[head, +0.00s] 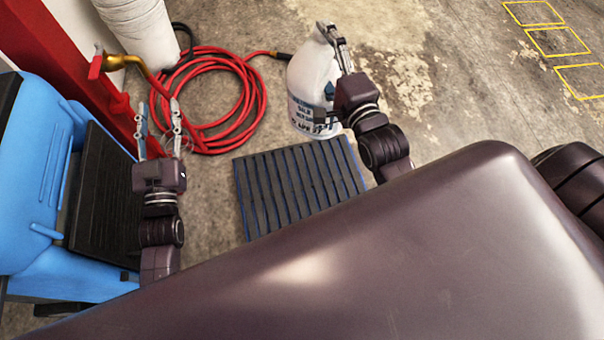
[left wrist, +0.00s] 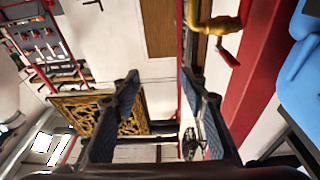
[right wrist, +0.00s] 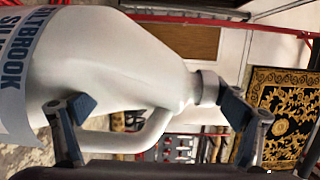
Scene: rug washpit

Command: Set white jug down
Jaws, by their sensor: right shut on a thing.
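The white jug (head: 308,72), with a printed label around its lower part, is at the top middle of the head view. My right gripper (head: 322,76) is at its right side, shut on it, with one finger up near the neck and the other low by the label. In the right wrist view the jug (right wrist: 130,65) lies across the picture with its handle and neck between the fingers. Whether its base touches the floor cannot be told. My left gripper (head: 158,108) is open and empty at the left, also seen in the left wrist view (left wrist: 160,85).
A dark slatted mat (head: 297,185) with blue edges lies on the floor just below the jug. A coiled red hose (head: 255,100) lies to its left. A brass tap (head: 140,65), a red post (head: 55,55) and a blue machine (head: 35,165) crowd the left. Concrete floor (head: 470,100) is open at right.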

